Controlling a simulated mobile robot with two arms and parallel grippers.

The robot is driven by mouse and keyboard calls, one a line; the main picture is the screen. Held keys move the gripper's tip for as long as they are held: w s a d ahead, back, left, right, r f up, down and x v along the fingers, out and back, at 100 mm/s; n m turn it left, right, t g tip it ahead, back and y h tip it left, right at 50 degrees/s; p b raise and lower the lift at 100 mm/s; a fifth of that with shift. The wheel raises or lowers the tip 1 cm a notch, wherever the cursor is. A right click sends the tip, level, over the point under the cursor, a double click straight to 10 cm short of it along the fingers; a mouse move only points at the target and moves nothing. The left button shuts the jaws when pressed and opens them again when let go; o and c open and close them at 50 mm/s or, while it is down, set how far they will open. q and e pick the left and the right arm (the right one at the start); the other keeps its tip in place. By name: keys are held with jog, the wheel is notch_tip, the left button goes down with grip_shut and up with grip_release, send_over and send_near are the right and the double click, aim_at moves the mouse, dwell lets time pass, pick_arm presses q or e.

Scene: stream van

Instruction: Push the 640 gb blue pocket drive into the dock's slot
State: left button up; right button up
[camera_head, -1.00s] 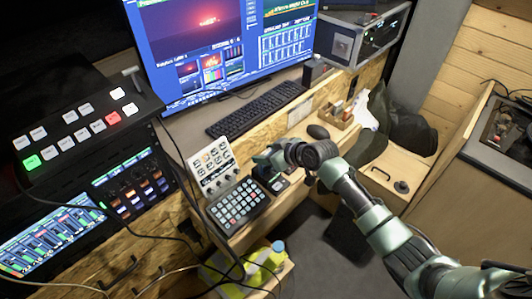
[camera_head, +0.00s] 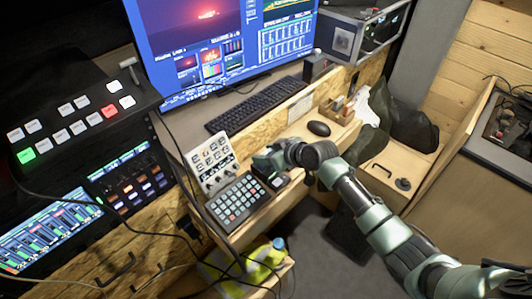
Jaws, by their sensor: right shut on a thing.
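My right arm reaches in from the lower right. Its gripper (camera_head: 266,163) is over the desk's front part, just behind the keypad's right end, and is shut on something. The jaws and wrist hide what it holds, and I cannot make out the blue pocket drive. A small black box (camera_head: 279,182), perhaps the dock, sits right under and beside the gripper. Its slot cannot be seen from here. My left gripper is not in view.
A grid-button keypad (camera_head: 238,201) and a white control panel (camera_head: 211,164) stand close left of the gripper. A keyboard (camera_head: 258,105) and black mouse (camera_head: 318,129) lie behind. Dark cables hang at the keypad's left. A switcher (camera_head: 70,125) fills the left.

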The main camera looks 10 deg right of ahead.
jog(key=shift+f+b, duration=0.45)
jog(key=shift+f, duration=0.15)
jog(key=o, duration=1.5)
jog(key=shift+d, duration=0.1)
jog(key=b+v, duration=0.1)
jog(key=v, duration=0.6)
jog(key=shift+s+r, duration=0.25)
jog(key=shift+s, duration=0.05)
